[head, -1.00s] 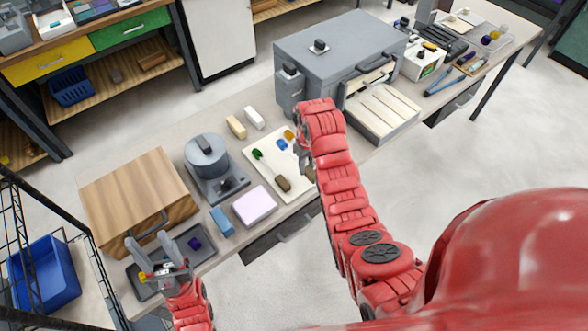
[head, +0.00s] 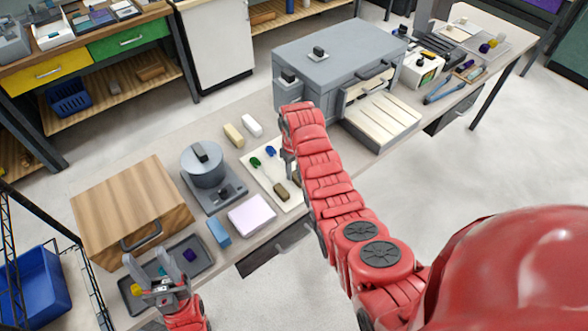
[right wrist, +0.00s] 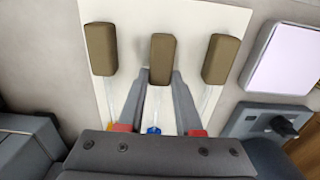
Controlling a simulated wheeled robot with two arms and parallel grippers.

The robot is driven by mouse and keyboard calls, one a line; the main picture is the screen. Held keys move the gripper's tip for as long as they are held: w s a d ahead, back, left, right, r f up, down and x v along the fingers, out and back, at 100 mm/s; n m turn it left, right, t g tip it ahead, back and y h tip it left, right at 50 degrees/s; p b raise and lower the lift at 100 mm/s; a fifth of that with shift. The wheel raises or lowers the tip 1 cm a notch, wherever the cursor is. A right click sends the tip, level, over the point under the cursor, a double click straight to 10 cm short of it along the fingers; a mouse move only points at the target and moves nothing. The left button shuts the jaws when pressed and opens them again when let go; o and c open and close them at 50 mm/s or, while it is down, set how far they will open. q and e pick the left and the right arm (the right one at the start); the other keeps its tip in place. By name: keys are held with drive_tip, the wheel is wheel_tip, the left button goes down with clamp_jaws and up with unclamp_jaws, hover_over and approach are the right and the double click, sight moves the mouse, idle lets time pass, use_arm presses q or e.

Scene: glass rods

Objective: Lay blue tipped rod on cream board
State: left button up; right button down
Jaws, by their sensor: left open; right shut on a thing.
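The cream board (head: 254,177) lies on the bench and bears rods with brown handles. My right gripper (right wrist: 160,78) is shut on the blue tipped rod, around its clear shaft just below the brown handle (right wrist: 162,58). The rod's blue tip shows in the head view (head: 270,151). This rod is over the board between two others; I cannot tell if it touches the board. The green tipped rod (head: 255,162) lies beside it. An orange tipped rod (right wrist: 103,48) lies on its other side. My left gripper (head: 157,272) is open above a grey tray.
The grey tray (head: 206,255) holds a purple piece (head: 190,255). A lilac pad (head: 252,215), a blue block (head: 219,231) and a grey round device (head: 203,165) stand left of the board. A large grey case (head: 330,60) stands behind my right arm. A wooden box (head: 130,205) is at left.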

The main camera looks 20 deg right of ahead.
drive_tip(key=c, duration=1)
unclamp_jaws()
drive_tip(key=shift+f, duration=0.15)
drive_tip(key=o, duration=0.4)
drive_tip(key=shift+r, duration=0.25)
